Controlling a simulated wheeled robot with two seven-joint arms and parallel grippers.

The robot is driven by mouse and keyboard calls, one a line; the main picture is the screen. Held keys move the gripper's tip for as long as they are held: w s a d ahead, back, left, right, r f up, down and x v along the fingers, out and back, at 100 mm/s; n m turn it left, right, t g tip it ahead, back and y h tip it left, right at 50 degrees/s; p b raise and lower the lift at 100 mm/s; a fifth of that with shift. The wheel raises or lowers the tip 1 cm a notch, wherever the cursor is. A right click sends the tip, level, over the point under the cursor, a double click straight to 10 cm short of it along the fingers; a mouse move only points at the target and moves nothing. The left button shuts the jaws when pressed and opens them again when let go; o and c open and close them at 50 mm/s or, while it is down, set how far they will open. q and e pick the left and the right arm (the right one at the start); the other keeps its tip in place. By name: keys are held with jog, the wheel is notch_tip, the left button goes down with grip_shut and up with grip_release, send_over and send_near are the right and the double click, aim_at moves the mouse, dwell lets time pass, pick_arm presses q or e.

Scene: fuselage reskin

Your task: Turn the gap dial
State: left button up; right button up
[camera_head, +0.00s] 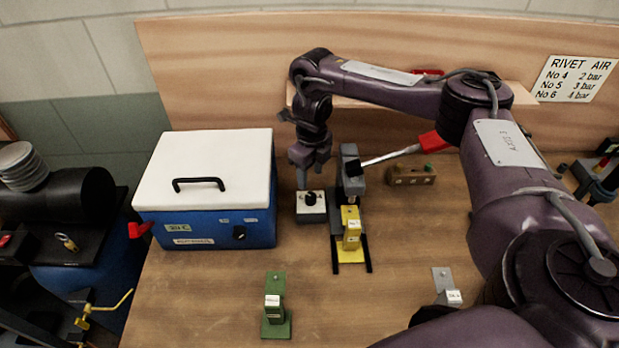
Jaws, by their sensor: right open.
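A black round dial (311,198) sits on a small box with a white top, left of a grey press-like device (351,172) on the wooden bench. This looks like the gap dial, but I cannot read any label on it. My right gripper (310,178) points down just above the dial, with its jaws open and empty. I cannot tell whether a fingertip touches the dial. My left gripper is not in view.
A blue box with a white lid (204,170) stands close on the left. A yellow fixture (351,235) stands in front of the press, a green block (275,305) nearer the front. A red-handled lever (433,141) juts right. The front bench middle is clear.

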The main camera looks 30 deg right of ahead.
aim_at(311, 195)
jog(key=shift+s+f+b, duration=0.25)
jog(key=shift+f+b, duration=0.1)
jog(key=shift+f, duration=0.9)
notch_tip(311, 195, down, 2)
jog(key=shift+s+f, duration=0.1)
jog(key=shift+f, duration=0.15)
jog(key=shift+a+f+p, duration=0.1)
jog(key=shift+f+p, duration=0.25)
jog(key=shift+f, duration=0.05)
jog(key=shift+w+f, duration=0.2)
jog(key=shift+f, duration=0.65)
jog(key=c, duration=1)
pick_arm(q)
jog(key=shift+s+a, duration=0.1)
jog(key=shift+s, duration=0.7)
pick_arm(e)
jog(key=shift+o, duration=0.2)
